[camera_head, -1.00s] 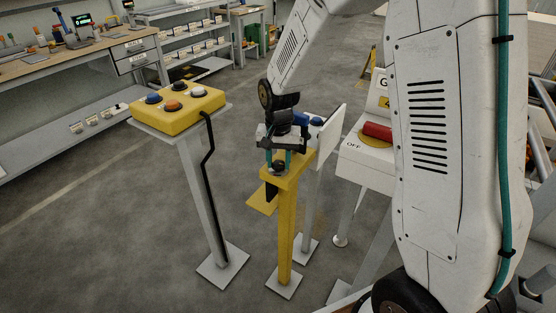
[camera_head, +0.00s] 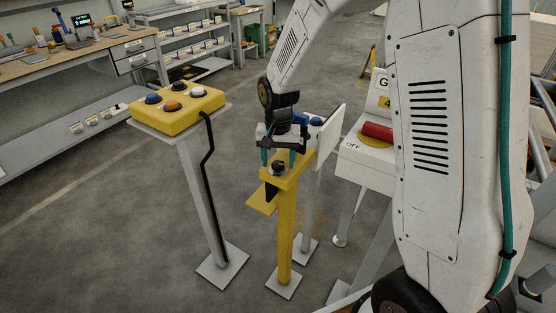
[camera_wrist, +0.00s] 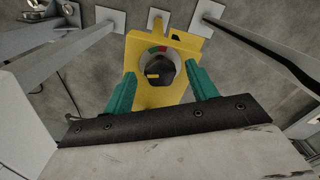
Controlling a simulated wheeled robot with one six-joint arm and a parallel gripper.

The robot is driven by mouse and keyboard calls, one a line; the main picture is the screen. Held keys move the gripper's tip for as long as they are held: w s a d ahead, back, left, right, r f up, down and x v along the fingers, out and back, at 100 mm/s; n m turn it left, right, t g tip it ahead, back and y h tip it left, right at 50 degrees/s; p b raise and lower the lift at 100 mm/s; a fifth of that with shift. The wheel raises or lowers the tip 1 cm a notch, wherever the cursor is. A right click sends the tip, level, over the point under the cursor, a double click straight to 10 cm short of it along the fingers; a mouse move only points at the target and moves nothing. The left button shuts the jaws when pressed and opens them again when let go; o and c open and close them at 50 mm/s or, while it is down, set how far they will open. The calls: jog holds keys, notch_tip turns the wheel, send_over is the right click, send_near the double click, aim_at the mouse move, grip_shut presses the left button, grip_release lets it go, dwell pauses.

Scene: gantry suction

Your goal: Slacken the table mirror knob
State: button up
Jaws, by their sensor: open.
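The black knob (camera_head: 278,167) sits on top of a yellow stand (camera_head: 285,230). In the wrist view the knob (camera_wrist: 159,71) is round and dark, with a yellow mark on it and a pale ring with red and green patches around it. My gripper (camera_head: 279,156) is above the knob. In the wrist view its teal fingers (camera_wrist: 162,92) are open, one to each side of the knob, with a gap on both sides. The fingers look apart from the knob. I cannot see a mirror for sure.
A yellow box with several coloured buttons (camera_head: 178,100) stands on a grey post at left. A white panel with a blue button (camera_head: 316,122) is just behind the stand. A white box with a red handle (camera_head: 377,131) is at right. Open floor lies in front.

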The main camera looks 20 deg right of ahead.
aim_at(278, 164)
notch_tip(278, 164, up, 8)
jog(key=shift+f, duration=0.25)
jog(key=shift+s, duration=0.1)
dwell(0.4)
jog(key=s+d+r+n, duration=0.1)
jog(key=s+r, duration=0.3)
jog(key=s, duration=0.6)
jog(key=s+d+r+n+t, duration=0.1)
jog(key=s+r, duration=0.3)
jog(key=s, duration=0.5)
jog(key=s+d+r+n, duration=0.1)
jog(key=s+r+n, duration=0.2)
jog(key=s, duration=0.7)
jog(key=shift+s+r, duration=0.35)
jog(key=shift+r, duration=0.35)
